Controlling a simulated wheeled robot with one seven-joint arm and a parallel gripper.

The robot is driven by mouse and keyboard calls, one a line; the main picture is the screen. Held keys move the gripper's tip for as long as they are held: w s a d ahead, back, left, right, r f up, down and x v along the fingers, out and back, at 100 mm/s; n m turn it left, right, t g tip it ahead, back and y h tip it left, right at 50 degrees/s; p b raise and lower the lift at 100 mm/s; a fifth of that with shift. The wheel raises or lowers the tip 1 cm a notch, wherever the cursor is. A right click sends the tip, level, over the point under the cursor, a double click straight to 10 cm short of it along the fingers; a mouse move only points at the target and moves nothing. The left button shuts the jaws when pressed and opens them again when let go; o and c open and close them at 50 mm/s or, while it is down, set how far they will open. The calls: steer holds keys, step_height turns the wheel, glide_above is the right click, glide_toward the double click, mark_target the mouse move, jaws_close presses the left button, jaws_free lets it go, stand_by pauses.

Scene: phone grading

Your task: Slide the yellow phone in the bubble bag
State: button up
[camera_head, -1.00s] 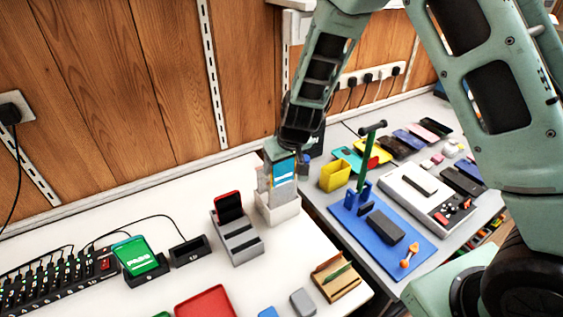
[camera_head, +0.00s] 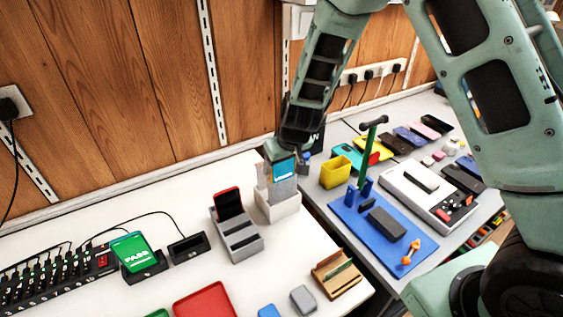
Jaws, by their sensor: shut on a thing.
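A phone with a lit blue screen (camera_head: 283,168) stands upright below my wrist, facing the camera. My gripper (camera_head: 279,155) is shut on its upper part; the fingers are small and partly hidden. The phone's back is turned away, so its yellow colour cannot be checked. A greyish, upright bubble bag (camera_head: 283,190) stands in a white holder (camera_head: 278,211) near the table's back right edge. The phone's lower part appears to be inside the bag, with the top of the screen showing above it.
A grey stepped rack (camera_head: 240,242) with a red-edged phone (camera_head: 228,203) stands just left. A charging dock bears a phone with a green screen (camera_head: 133,252). A yellow bin (camera_head: 335,172) and a blue mat (camera_head: 372,248) lie on the right table. White table is clear behind the rack.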

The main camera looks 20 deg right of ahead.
steer(key=shift+f+b, duration=0.6)
steer(key=shift+f, duration=0.2)
steer(key=o, duration=1.2)
step_height(320, 180, up, 7)
steer(key=p, duration=0.6)
